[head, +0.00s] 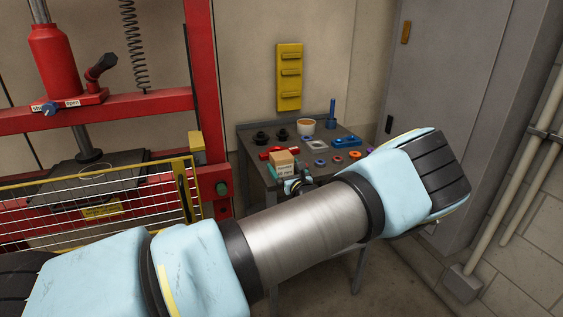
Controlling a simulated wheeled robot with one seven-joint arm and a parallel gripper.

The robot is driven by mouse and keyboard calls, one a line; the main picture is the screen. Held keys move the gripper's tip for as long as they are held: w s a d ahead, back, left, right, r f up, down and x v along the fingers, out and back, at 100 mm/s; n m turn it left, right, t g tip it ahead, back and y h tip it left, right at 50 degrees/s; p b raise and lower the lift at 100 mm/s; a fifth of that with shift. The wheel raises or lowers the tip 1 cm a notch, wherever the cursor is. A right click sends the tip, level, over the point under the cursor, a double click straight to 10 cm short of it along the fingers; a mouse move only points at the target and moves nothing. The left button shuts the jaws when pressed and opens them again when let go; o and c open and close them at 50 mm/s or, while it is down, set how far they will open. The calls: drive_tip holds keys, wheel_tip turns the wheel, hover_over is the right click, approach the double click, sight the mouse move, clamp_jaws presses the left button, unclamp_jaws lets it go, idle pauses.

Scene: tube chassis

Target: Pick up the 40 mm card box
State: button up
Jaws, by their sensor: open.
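A small tan card box (282,158) stands near the front left of the grey work table in the head view. Below its tan top is a pale front with marks too small to read. My gripper (296,185) shows just in front of and below the box, small and partly hidden behind my arm. It is open, and I see nothing held in it. I cannot tell whether its fingers touch the box.
The table (345,132) also holds a red item (268,153), black knobs (282,134), a tan tub (306,126), a blue tool (347,142) and several small rings. A red press with a yellow-framed guard (184,190) stands left. A grey cabinet (440,70) stands right.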

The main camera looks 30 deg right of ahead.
drive_tip(key=shift+w+d+r, duration=0.1)
drive_tip(key=shift+w+d, duration=0.05)
drive_tip(key=shift+w, duration=1.3)
drive_tip(key=shift+c, duration=0.2)
drive_tip(key=c, duration=1.5)
drive_tip(key=shift+r, duration=0.1)
